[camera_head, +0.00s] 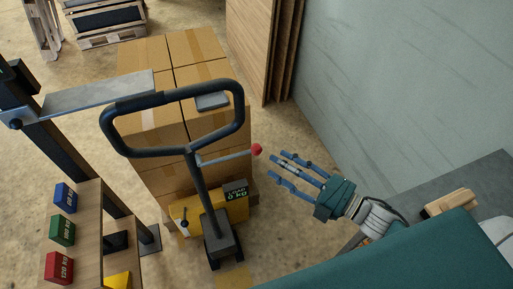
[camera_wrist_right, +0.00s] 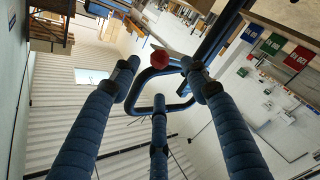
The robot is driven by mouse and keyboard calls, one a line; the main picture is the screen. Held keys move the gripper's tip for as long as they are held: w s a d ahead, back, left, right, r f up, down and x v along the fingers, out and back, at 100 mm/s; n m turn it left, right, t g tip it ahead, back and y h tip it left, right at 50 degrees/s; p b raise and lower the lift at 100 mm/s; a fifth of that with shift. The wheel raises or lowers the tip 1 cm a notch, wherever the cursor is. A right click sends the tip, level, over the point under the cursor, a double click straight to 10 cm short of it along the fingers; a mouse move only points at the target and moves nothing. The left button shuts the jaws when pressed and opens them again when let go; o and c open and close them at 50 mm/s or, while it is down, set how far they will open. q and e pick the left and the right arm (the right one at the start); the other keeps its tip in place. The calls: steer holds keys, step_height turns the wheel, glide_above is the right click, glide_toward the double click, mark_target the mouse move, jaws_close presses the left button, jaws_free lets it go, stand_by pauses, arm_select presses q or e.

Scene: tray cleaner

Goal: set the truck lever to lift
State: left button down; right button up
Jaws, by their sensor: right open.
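The pallet truck (camera_head: 208,215) has a yellow body, and its black loop handle (camera_head: 240,125) rises in front of stacked boxes. Its lever (camera_head: 228,157) is a thin grey rod reaching right from the handle post and ending in a red knob (camera_head: 257,150). My right gripper (camera_head: 282,168) is open and empty, just right of the knob and apart from it in the head view. In the right wrist view the red knob (camera_wrist_right: 159,59) shows between the open fingers, with the handle loop (camera_wrist_right: 150,90) behind. My left gripper is not in view.
Cardboard boxes (camera_head: 150,100) are stacked behind the truck. A wooden stand (camera_head: 90,235) with blue, green and red blocks is at the left. A grey wall (camera_head: 390,80) and a teal surface (camera_head: 400,262) lie to the right. Floor is bare between truck and wall.

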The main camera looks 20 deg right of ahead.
mark_target(256, 149)
steer(key=p+x, duration=0.2)
steer(key=x, duration=0.5)
steer(key=shift+w+a+r, duration=0.1)
steer(key=shift+w, duration=0.2)
steer(key=shift+w+a, duration=0.4)
steer(key=shift+w, duration=0.1)
jaws_close()
